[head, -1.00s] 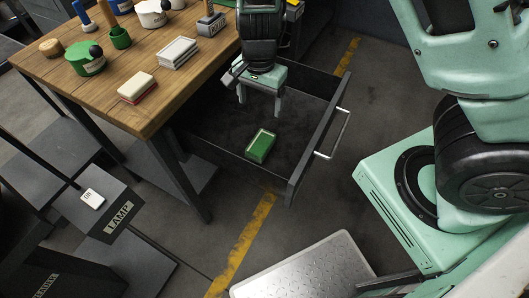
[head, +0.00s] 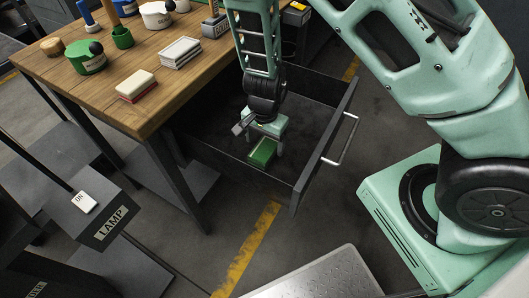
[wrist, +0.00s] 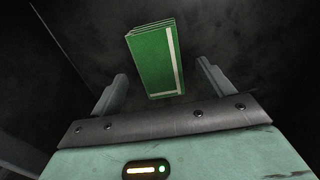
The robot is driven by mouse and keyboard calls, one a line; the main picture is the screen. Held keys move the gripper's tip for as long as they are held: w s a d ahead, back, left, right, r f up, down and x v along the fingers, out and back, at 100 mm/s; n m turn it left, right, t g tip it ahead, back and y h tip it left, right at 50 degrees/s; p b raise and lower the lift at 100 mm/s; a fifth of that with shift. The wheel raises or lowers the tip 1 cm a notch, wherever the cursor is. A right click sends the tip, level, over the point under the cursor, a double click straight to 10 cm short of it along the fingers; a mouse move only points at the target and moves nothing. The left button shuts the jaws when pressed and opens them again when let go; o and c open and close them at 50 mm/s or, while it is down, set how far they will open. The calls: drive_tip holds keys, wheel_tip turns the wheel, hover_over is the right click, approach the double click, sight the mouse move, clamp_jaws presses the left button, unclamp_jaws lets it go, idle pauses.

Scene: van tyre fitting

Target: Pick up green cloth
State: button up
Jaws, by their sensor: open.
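The green cloth (head: 263,153) is a folded green block with a pale stripe. It lies on the floor of the open drawer (head: 215,153). My gripper (head: 265,143) is inside the drawer, pointing down, just above and beside the cloth, and partly covers it in the head view. In the wrist view the cloth (wrist: 155,60) lies ahead of my gripper (wrist: 160,85), between the lines of its two spread fingers. The fingers are open with nothing between them, and I cannot tell whether they touch the cloth.
The drawer's front panel with its handle (head: 340,140) stands right of my gripper. A LAMP switch box (head: 108,223) stands at lower left.

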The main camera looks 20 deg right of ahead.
sight(265, 148)
wheel_tip(265, 148, down, 3)
drive_tip(key=shift+b, duration=0.4)
drive_tip(key=c, duration=1.1)
wheel_tip(265, 148, up, 10)
drive_tip(key=p, duration=0.3)
drive_tip(key=shift+p, duration=0.35)
